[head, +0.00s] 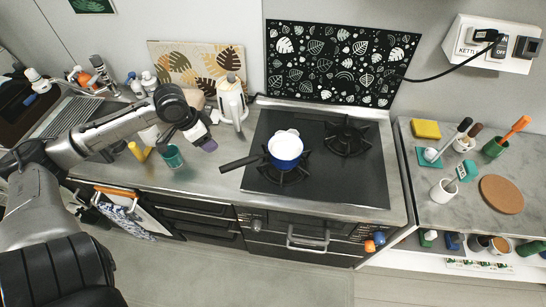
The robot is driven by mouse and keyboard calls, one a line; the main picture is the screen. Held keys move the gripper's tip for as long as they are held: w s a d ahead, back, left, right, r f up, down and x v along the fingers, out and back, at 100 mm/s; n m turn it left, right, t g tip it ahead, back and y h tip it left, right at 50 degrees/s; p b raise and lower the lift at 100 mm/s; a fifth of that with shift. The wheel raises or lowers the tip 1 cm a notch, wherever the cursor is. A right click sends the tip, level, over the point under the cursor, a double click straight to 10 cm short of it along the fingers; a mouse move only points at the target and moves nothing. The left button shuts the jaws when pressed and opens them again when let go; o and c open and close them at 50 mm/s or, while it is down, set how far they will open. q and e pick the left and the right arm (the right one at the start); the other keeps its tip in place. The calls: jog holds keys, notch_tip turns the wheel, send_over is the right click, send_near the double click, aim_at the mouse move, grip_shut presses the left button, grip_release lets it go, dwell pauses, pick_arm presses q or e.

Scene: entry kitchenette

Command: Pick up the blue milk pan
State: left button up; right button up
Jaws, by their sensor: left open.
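The blue milk pan (286,153) stands upright on the left burner of the black hob (330,178). It has a white inside, and its dark handle points left over the hob's left edge. My left gripper (208,144) is open, left of the pan and apart from it, above the counter near the handle's side. Its fingers are small in the picture and nothing shows between them. My right gripper is not in view.
A white kettle (232,103) stands behind my left gripper. A teal cup (172,156) and a yellow item (139,152) are on the counter to its left. The hob's right burner (347,138) is empty. A side counter (445,213) on the right holds several small items.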

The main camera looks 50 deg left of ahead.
aim_at(236, 161)
pick_arm(q)
jog(key=w+d+f, duration=0.1)
jog(key=f, duration=0.1)
jog(key=w+d+f+h+b, duration=0.1)
jog(key=d+f, duration=0.1)
jog(key=w+d+f+h+b, duration=0.1)
jog(key=f, duration=0.1)
jog(key=shift+w+d+f+n, duration=0.15)
jog(key=shift+d+n, duration=0.1)
jog(key=shift+n, duration=0.05)
jog(key=shift+w+d+f, duration=0.15)
jog(key=shift+f, duration=0.45)
jog(key=shift+w+f, duration=0.1)
jog(key=shift+w+d+f+b, duration=0.2)
jog(key=shift+w+f+b, duration=0.1)
jog(key=shift+f+b, duration=0.3)
jog(key=shift+w+d+f, duration=0.2)
jog(key=shift+w+f, duration=0.1)
jog(key=shift+f, duration=0.25)
jog(key=shift+x, duration=1.15)
jog(key=shift+c, duration=0.4)
